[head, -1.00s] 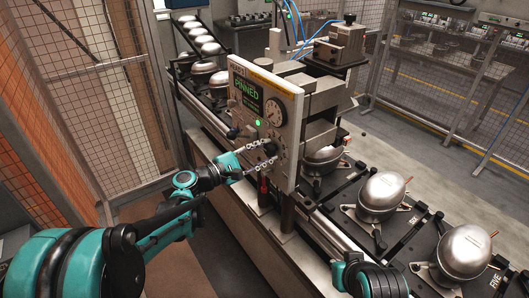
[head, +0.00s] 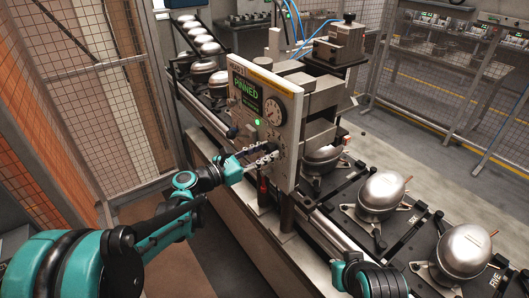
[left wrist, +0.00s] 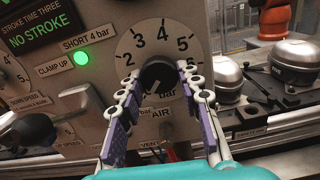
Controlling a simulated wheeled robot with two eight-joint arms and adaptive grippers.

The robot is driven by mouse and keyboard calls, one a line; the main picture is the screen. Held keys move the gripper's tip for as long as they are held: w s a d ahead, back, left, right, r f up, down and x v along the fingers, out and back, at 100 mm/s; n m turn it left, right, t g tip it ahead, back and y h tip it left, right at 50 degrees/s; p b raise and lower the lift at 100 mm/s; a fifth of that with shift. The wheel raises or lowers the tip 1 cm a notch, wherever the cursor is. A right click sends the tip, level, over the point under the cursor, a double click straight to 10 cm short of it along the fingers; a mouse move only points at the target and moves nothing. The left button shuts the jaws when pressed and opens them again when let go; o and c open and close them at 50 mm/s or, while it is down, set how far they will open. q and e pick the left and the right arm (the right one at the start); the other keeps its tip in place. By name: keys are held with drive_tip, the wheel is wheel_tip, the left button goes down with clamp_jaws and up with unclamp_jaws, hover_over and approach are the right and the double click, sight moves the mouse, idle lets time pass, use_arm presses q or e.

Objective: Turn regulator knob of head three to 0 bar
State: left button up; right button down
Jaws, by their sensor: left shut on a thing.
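The black regulator knob (left wrist: 157,76) sits in a white round dial with numbers around it, on the grey panel (head: 290,127). My left gripper (left wrist: 158,77) has one finger on each side of the knob and is shut on it. In the head view, my left gripper (head: 266,152) reaches the lower part of the panel, and its fingers hide the knob there. A small light mark shows at the knob's lower left, but the exact setting is hard to read.
A green lamp (left wrist: 81,58) is lit beside "SHORT 4 bar". The screen (left wrist: 40,27) reads "STROKE TIME THREE, NO STROKE". A pressure gauge (head: 276,110) is higher on the panel. Silver compressors (head: 383,191) stand on pallets to the right.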

use_arm(q)
drive_tip(key=shift+n, duration=0.4)
drive_tip(key=o, duration=1.2)
drive_tip(key=shift+c, duration=0.2)
drive_tip(key=v, duration=1.2)
